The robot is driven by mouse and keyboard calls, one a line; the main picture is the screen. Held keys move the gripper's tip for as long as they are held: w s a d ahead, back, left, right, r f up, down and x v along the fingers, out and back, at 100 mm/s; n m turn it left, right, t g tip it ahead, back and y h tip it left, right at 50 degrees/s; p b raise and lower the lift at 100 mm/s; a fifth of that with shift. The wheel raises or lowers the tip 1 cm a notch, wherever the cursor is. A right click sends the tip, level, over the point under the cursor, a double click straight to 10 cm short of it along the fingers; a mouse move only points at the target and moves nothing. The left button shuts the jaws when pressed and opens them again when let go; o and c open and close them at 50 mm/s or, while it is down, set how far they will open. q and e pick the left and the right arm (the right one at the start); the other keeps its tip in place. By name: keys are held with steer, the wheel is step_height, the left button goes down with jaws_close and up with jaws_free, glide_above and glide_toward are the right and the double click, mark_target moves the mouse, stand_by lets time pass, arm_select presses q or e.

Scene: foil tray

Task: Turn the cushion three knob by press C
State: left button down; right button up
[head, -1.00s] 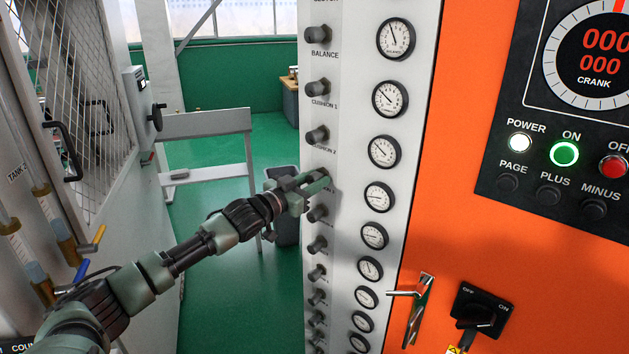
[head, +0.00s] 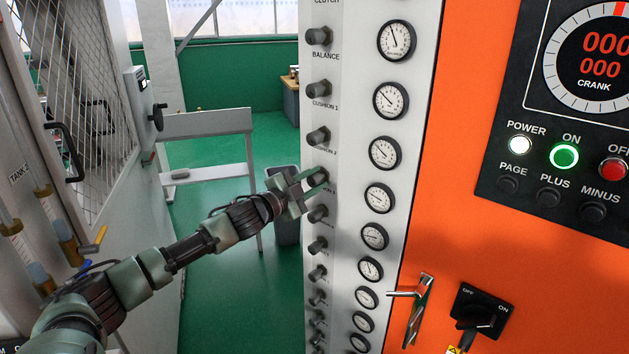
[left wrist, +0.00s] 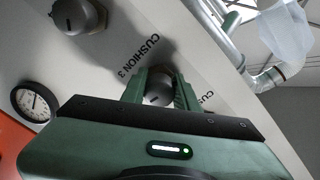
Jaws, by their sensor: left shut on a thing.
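The cushion 3 knob (left wrist: 158,98) is a dark round knob on the pale panel strip (head: 345,120). My left gripper (head: 318,178) is shut on it, with its green fingers on either side of the knob in the left wrist view (left wrist: 160,92). The label "CUSHION 3" (left wrist: 139,56) shows beside the held knob in that view. In the head view the gripper mostly hides the knob and its label. The gauge (head: 380,198) right of the gripper has its needle pointing left and slightly up. My right gripper is not in view.
The cushion 2 knob (head: 317,137) is just above my gripper, and another knob (head: 318,213) is close below. Several gauges run down the strip. The orange cabinet (head: 450,200) with a metal handle (head: 420,305) stands to the right. A mesh door (head: 85,80) is at left.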

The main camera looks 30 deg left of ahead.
mark_target(310, 184)
arm_select(q)
steer(key=shift+m, duration=1.6)
steer(key=c, duration=1.1)
jaws_free()
steer(key=shift+o, duration=0.2)
steer(key=shift+s+a+f+b, duration=0.1)
steer(key=shift+s+f+b, duration=0.1)
steer(key=shift+s+b, duration=0.25)
steer(key=s, duration=0.1)
steer(key=s+b, duration=0.1)
steer(key=s, duration=0.1)
steer(key=s+b, duration=0.1)
steer(key=s, duration=0.1)
steer(key=shift+a, duration=0.3)
steer(key=shift+s+r+b, duration=0.25)
steer(key=shift+s+b, duration=0.35)
steer(key=shift+s, duration=0.3)
